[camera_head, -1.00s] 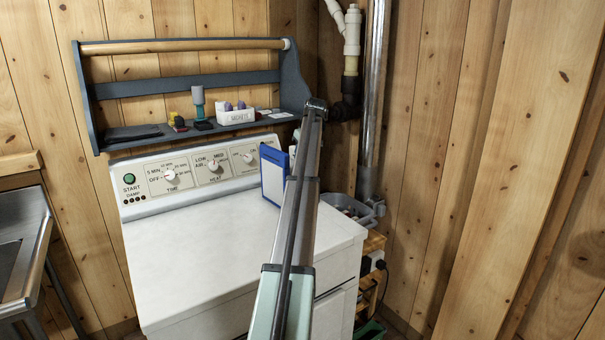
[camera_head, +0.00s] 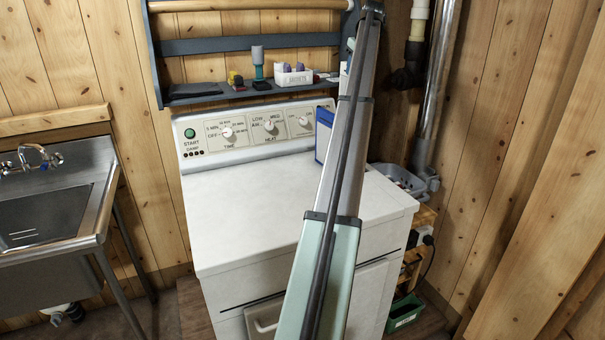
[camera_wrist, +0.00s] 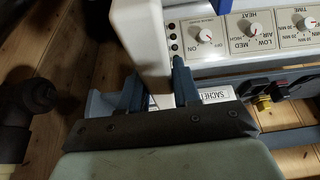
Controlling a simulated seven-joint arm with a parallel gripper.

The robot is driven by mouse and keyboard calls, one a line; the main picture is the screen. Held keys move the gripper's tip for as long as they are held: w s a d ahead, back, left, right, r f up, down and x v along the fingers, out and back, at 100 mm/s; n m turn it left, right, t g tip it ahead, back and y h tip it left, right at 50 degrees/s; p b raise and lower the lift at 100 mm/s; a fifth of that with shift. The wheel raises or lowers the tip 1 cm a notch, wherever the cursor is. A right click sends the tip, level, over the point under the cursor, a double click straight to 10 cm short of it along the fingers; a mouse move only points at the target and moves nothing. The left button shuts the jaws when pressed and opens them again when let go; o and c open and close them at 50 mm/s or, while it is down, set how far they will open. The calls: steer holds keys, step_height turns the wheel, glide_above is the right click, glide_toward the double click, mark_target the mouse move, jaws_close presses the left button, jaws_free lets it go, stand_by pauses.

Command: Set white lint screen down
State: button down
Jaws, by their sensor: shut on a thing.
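My gripper (camera_wrist: 157,88) is shut on the white lint screen (camera_wrist: 143,40), a pale slab between its two dark blue fingers in the wrist view. In the head view my arm hides the gripper and most or all of the screen. I cannot tell whether the screen touches the dryer top (camera_head: 265,205).
A blue-edged white panel (camera_head: 323,135) stands by the control panel's right end. A blue-grey shelf (camera_head: 205,97) behind holds a white sachet box (camera_head: 294,77) and small items. A steel sink (camera_head: 50,210) is left. Pipes and a grey basket are right. The dryer top's left and middle are clear.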

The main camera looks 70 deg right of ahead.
steer(key=w+d+r, duration=0.1)
steer(key=w+r, duration=0.5)
steer(key=r, duration=0.2)
steer(key=w+a+f+n, duration=0.2)
steer(key=w+a+n, duration=0.1)
steer(key=w+a, duration=1.3)
steer(key=w+a+f+n+y, duration=0.1)
steer(key=w+a+f, duration=0.45)
steer(key=a, duration=0.45)
steer(key=w+a+f, duration=0.5)
steer(key=a+f, duration=0.2)
steer(key=a, duration=0.4)
step_height(320, 180, down, 9)
steer(key=shift+d+t, duration=0.25)
steer(key=shift+t, duration=0.15)
steer(key=shift+s, duration=0.1)
steer(key=c, duration=0.8)
jaws_free()
